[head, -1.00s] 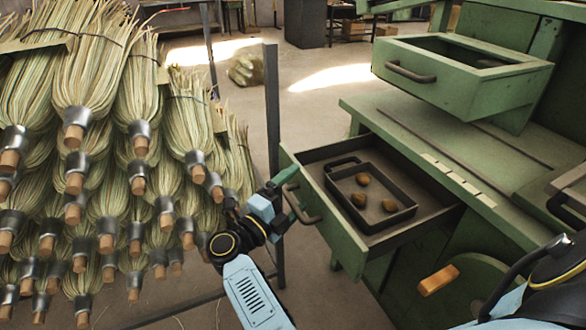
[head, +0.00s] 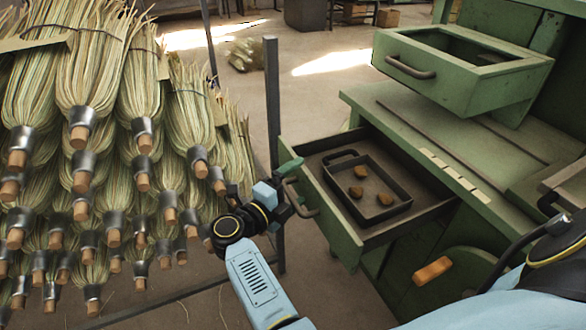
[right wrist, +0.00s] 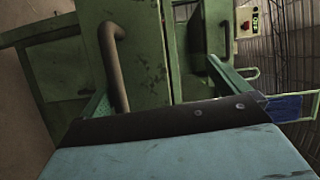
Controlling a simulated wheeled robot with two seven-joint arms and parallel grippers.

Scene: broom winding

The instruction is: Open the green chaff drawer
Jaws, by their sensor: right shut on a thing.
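The lower green drawer (head: 335,226) is pulled out of the green bench, with its inside showing. No label tells whether it is the chaff drawer. Its dark curved handle (head: 311,209) is on the front; it also shows in the right wrist view (right wrist: 118,65). My right gripper (head: 288,186) is at this handle and shut on it; its green fingers show either side in the right wrist view. My left gripper is not in view.
An upper green drawer (head: 455,85) with its own handle juts out above the bench top (head: 440,140). Stacked brooms (head: 90,130) fill the left, beside a grey upright post (head: 272,100). An orange handle (head: 432,270) is below the bench.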

